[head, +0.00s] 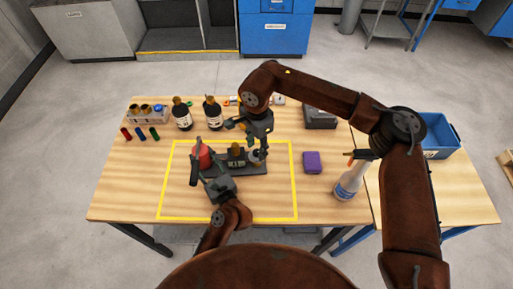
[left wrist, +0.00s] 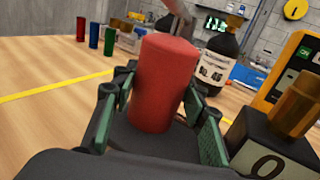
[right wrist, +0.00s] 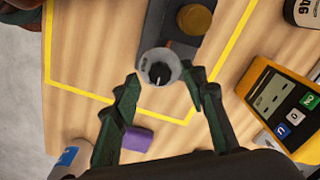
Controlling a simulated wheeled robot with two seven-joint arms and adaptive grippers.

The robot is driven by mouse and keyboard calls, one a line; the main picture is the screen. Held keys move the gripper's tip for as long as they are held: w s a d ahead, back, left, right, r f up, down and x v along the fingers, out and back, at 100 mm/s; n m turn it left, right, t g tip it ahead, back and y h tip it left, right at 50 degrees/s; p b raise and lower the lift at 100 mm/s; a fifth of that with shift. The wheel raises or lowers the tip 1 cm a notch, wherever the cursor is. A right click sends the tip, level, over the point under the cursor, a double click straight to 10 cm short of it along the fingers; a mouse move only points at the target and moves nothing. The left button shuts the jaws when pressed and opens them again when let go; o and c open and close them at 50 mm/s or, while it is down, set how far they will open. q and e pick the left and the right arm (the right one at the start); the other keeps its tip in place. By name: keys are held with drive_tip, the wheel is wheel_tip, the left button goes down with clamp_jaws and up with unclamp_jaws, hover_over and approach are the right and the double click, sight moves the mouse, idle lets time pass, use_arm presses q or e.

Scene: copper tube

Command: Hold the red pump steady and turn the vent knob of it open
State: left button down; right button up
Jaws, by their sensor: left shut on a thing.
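The red pump (head: 203,155) is a red cylinder on a dark base plate in the yellow-outlined area. My left gripper (head: 199,168) is shut on it; in the left wrist view the red body (left wrist: 163,80) stands upright between the green-padded fingers. The vent knob (right wrist: 160,67) is a pale round dial with a dark pointer, at the right end of the base in the head view. My right gripper (right wrist: 158,88) is open, with its fingertips apart on both sides of the knob. Whether either fingertip touches it I cannot tell.
A brass cap (right wrist: 194,19) sits on the base beside the knob. A purple block (head: 312,162) and a spray bottle (head: 349,181) stand to the right. Dark bottles (head: 182,115) and a yellow meter (right wrist: 283,107) are behind.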

sight(257, 152)
wheel_tip(257, 152, up, 11)
idle(0.3)
drive_tip(key=shift+r, duration=0.1)
use_arm(q)
drive_tip(key=c, duration=1.1)
unclamp_jaws()
